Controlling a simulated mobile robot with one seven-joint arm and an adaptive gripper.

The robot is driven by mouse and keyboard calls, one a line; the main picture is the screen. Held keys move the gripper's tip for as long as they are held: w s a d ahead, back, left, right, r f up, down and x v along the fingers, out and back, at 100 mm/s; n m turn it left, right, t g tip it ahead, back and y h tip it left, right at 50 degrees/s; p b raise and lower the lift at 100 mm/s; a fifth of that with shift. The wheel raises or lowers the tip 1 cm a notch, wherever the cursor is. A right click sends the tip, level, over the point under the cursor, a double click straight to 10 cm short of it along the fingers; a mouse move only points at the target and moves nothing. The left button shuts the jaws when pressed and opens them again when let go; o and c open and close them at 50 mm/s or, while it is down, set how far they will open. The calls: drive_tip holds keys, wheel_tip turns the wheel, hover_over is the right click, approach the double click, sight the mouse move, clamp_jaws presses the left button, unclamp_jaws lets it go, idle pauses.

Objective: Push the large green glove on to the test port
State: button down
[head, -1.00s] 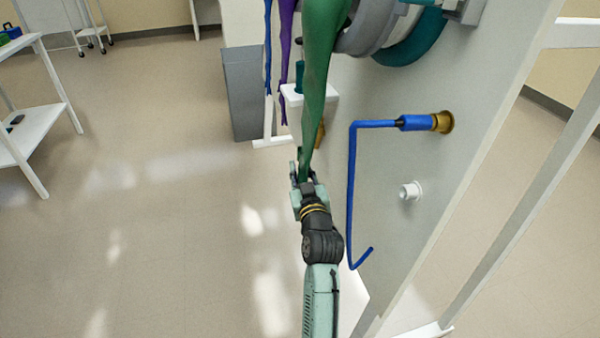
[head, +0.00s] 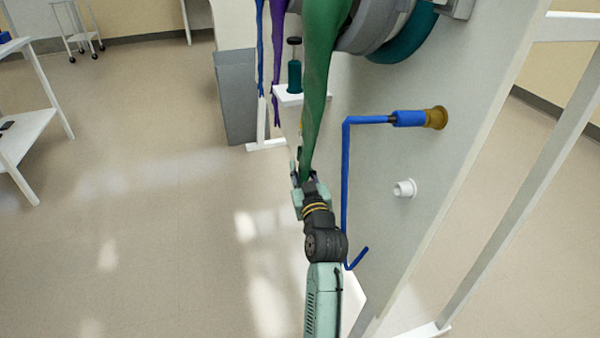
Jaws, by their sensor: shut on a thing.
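The large green glove (head: 318,95) hangs down long and narrow in front of the white panel. Its top runs out of the picture at the upper edge, beside a grey round port (head: 372,28). My gripper (head: 303,172) is shut on the glove's lower end, and the glove hides part of the fingers. I cannot tell which port is the test port, nor how the glove's upper end is held. A dark teal ring (head: 408,45) sits around the lower right of the grey port.
A blue bent rod (head: 347,190) sticks out from a brass fitting (head: 435,118) on the panel (head: 450,60), close right of my gripper. A white stub (head: 404,188) is below it.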

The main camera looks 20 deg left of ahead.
drive_tip(key=shift+w+d+b, duration=0.6)
drive_tip(key=shift+d+b, duration=0.1)
drive_tip(key=shift+d, duration=0.25)
drive_tip(key=shift+w+d+b, duration=0.6)
drive_tip(key=shift+d+b, duration=0.05)
drive_tip(key=shift+d, duration=0.25)
idle(1.6)
